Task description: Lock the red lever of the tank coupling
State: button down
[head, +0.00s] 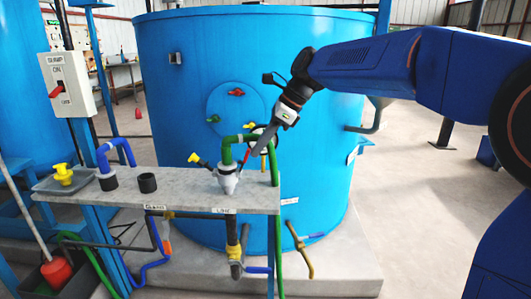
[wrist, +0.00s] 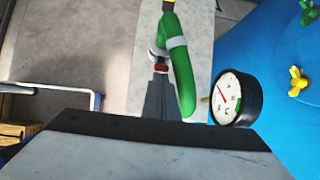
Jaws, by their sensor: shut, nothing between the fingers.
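The tank coupling (head: 228,181) is a pale grey fitting on the grey bench, with a green hose (head: 229,146) curving up from its top; the hose also shows in the wrist view (wrist: 183,75). A small red piece, apparently the red lever (head: 247,155), slants beside the hose under my gripper (head: 258,145). In the wrist view, red (wrist: 160,68) shows right at the tips of my gripper (wrist: 160,78), next to the hose. The fingers are together with nothing between them. Whether they touch the lever, and its full shape, I cannot tell.
A round gauge (wrist: 236,98) stands close right of the fingers in the wrist view. The big blue tank (head: 310,170) rises behind the bench (head: 180,195). A yellow-handled valve (head: 195,158), a blue hose (head: 116,146) and a black socket (head: 147,183) are left of the coupling.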

jog(key=shift+a+r+h, duration=0.3)
jog(key=shift+a+h, duration=0.05)
jog(key=shift+a, duration=0.2)
jog(key=shift+a+r+h, duration=0.3)
jog(key=shift+a+h, duration=0.05)
jog(key=shift+a, duration=0.2)
jog(key=d+f+v, duration=0.1)
jog(key=d+v, duration=0.1)
jog(key=v, duration=0.9)
jog(key=shift+r, duration=0.2)
jog(key=shift+d, duration=0.15)
